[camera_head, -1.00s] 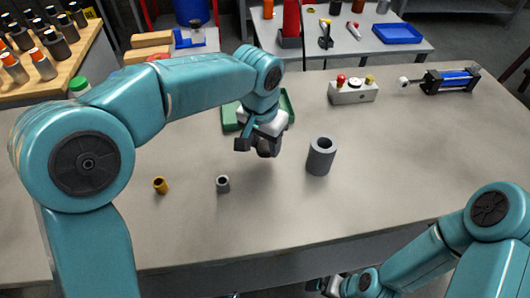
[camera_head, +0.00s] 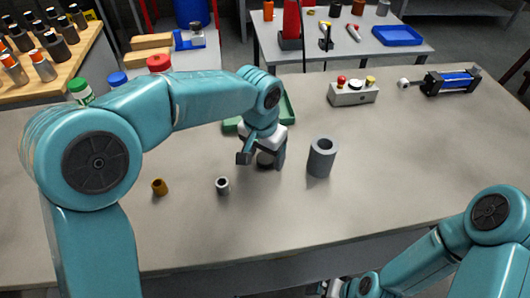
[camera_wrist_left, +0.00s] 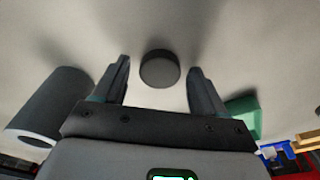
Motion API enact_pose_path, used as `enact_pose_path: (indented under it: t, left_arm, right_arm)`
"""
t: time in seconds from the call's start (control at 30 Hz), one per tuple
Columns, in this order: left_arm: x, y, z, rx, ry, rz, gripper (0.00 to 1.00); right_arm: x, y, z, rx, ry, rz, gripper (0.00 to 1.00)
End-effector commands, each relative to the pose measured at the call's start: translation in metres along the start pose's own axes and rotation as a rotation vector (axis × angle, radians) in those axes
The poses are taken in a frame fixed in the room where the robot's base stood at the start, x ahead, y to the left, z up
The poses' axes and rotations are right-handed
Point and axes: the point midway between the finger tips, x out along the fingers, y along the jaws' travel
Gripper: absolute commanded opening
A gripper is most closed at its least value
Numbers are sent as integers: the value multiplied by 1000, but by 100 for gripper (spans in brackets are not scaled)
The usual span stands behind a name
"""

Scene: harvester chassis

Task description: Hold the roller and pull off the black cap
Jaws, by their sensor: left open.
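A short dark round piece, seemingly the black cap (camera_wrist_left: 160,68), sits on the table between the two spread fingers of my left gripper (camera_head: 262,160). In the head view the gripper partly hides this dark piece (camera_head: 265,159). The left gripper (camera_wrist_left: 158,85) is open, pointing down, with gaps on both sides of the piece. A thick grey hollow cylinder (camera_head: 321,158), possibly the roller, stands upright just right of the left gripper. It shows at the left in the wrist view (camera_wrist_left: 50,105). My right gripper (camera_head: 332,288) is cut off at the bottom edge.
A small grey ring (camera_head: 222,186) and a brass ring (camera_head: 159,187) stand at the front left. A green tray (camera_head: 290,108) lies behind the left gripper. A button box (camera_head: 353,94) and a blue-black cylinder (camera_head: 449,82) lie at the back right. The table's right middle is clear.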

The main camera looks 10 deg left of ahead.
Motion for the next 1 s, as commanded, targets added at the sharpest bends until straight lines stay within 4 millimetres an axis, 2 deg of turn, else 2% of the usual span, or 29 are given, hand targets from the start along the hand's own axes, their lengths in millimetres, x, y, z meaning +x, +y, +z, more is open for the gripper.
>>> enact_pose_path:
  t: [0.17, 0.4, 0.6, 0.77, 1.0]
  left_arm:
    - [-20, 0, -1, 1, 4, -1, 71]
    - [-78, 0, -2, 0, 6, 0, 71]
    - [-112, 0, -1, 1, 3, -1, 71]
    - [-123, 0, -1, 1, 2, 0, 71]
    - [-124, 0, 0, 1, 1, 0, 71]
  right_arm:
    - [-5, -2, 0, 0, 0, 0, 96]
    - [-14, -5, 0, 0, 0, 0, 96]
    - [-19, -7, 0, 0, 0, 0, 96]
    - [-20, -7, 0, 0, 0, 0, 96]
    - [-20, -7, 0, 0, 0, 0, 96]
